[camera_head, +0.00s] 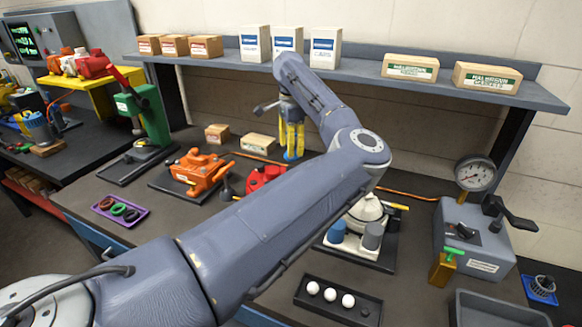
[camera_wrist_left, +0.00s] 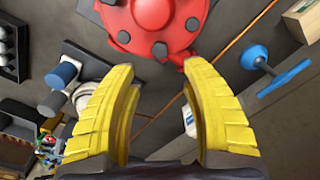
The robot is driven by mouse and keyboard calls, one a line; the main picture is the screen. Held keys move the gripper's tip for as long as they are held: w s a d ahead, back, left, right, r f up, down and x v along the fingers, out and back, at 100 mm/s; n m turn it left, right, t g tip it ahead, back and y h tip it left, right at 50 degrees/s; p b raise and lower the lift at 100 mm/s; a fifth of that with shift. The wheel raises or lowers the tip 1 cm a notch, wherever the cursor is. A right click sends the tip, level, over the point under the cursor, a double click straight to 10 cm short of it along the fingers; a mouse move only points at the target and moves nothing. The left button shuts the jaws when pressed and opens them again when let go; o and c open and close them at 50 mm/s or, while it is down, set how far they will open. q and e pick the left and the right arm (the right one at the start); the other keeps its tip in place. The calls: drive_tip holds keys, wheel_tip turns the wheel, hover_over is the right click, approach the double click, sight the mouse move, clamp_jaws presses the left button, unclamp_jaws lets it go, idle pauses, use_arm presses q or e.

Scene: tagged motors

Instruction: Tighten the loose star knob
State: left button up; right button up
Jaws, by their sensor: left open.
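My left gripper (camera_head: 291,140) points down over the back of the bench. In the left wrist view its yellow fingers (camera_wrist_left: 160,72) stand wide apart with nothing between them. A red round housing (camera_wrist_left: 155,22) with several dark grey lugs or bolt heads lies just beyond the fingertips, apart from them. In the head view a red housing (camera_head: 264,176) is partly hidden behind my left arm. I cannot pick out a star knob for certain, nor tell whether one is loose. A blue piece with a crossbar (camera_wrist_left: 270,70) is right of the fingers in the wrist view.
An orange machine (camera_head: 196,172) and a purple tray of rings (camera_head: 120,211) are at left. A grey box with a gauge (camera_head: 475,240) and a black tray of white balls (camera_head: 338,299) are at right. A shelf of boxes (camera_head: 350,70) runs above the back.

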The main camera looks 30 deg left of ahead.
use_arm(q)
wheel_tip(320, 180, down, 8)
drive_tip(key=shift+r, duration=0.2)
idle(0.4)
clamp_jaws()
idle(0.5)
